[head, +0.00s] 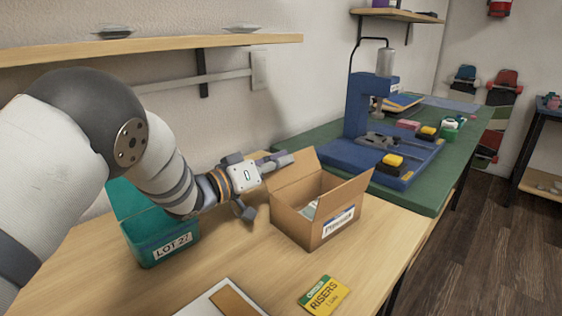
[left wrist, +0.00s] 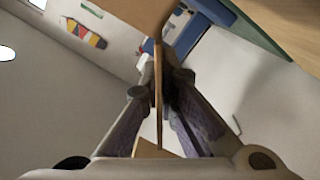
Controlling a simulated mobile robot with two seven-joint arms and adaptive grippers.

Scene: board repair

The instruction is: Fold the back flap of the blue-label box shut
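The blue-label box (head: 292,222) is an open cardboard box on the wooden table, its white and blue label (head: 338,221) facing front right. Its back flap (head: 296,167) stands up. My left gripper (head: 280,163) is beside the box's back left corner, one finger reaching close to that flap. In the left wrist view a thin cardboard panel (left wrist: 158,95) shows edge-on between the fingers of the left gripper (left wrist: 161,68). I cannot tell whether both fingers press on it. My right gripper is not in view.
A teal bin (head: 165,234) marked LOT stands left of the box, under my left arm. A yellow RISERS card (head: 323,296) and a white sheet (head: 215,300) lie in front. A shelf (head: 160,44) hangs above.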

